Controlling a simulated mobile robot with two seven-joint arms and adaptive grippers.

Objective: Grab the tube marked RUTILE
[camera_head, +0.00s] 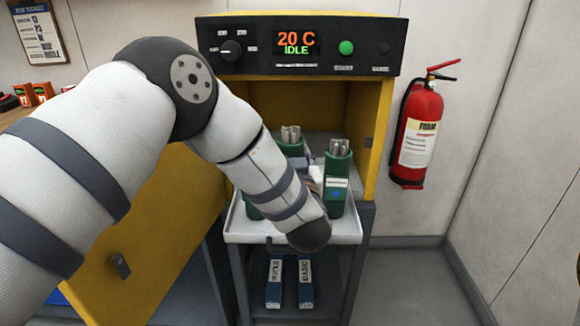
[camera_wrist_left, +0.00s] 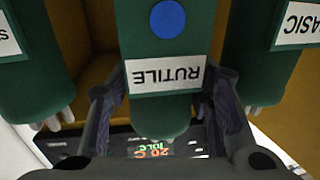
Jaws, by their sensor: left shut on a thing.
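The green tube marked RUTILE (camera_wrist_left: 165,45) fills the middle of the left wrist view, its label upside down and a blue dot beside it. My left gripper (camera_wrist_left: 167,95) is shut on it, one dark finger on each side. A green tube marked BASIC (camera_wrist_left: 272,50) is to its right, and another green tube (camera_wrist_left: 35,70) with a partly cut-off label is to its left. In the head view, green tubes with rods (camera_head: 291,140) stand above the white tray (camera_head: 290,239); my left arm hides the gripper and much of the tubes. My right gripper is not in view.
The yellow oven cabinet (camera_head: 376,130) stands open, its door (camera_head: 150,240) swung to the left. Its display (camera_head: 296,41) reads 20 C, IDLE. Blue boxes (camera_head: 305,282) lie on the shelf below. A red fire extinguisher (camera_head: 418,130) hangs at right; the floor there is clear.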

